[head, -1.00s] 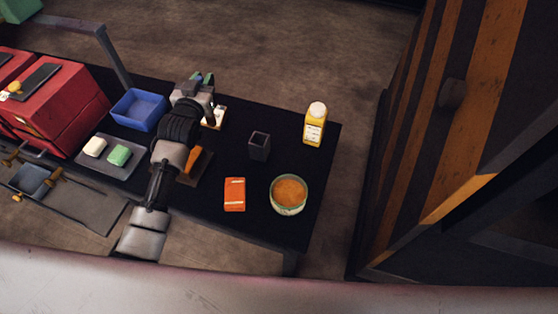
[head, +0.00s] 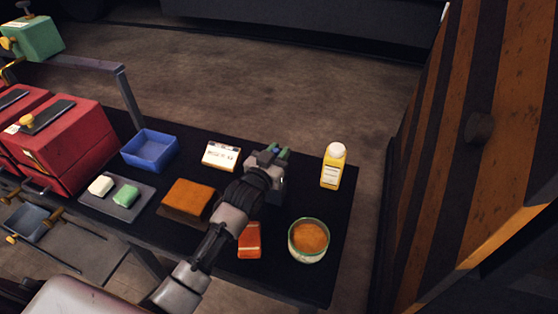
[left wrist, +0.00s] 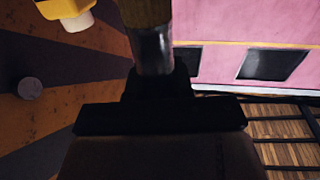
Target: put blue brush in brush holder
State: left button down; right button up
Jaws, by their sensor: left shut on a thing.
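My left gripper (head: 277,154) is over the right half of the black table in the head view, shut on a brush. The left wrist view shows the brush's tan bristle end (left wrist: 147,12) and metal ferrule (left wrist: 153,48) standing up from the jaws. The brush's handle and its blue colour cannot be made out. The brush holder, a small dark square cup (head: 279,188), stands on the table just below the gripper in the picture, partly covered by it. I cannot tell whether any of the brush is inside the cup. My right gripper is not in view.
A yellow bottle (head: 332,168) stands right of the gripper. An open tin (head: 308,240) and an orange box (head: 249,240) are nearer. A white box (head: 221,156), brown block (head: 188,202), blue tray (head: 150,150) and soap dish (head: 92,203) lie left.

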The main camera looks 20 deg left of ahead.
pick_arm(q)
jog(key=shift+f, duration=0.95)
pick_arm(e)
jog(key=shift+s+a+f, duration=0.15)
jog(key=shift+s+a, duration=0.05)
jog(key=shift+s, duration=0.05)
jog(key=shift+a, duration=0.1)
pick_arm(q)
jog(key=shift+f, duration=0.15)
jog(key=c, duration=1)
grip_release()
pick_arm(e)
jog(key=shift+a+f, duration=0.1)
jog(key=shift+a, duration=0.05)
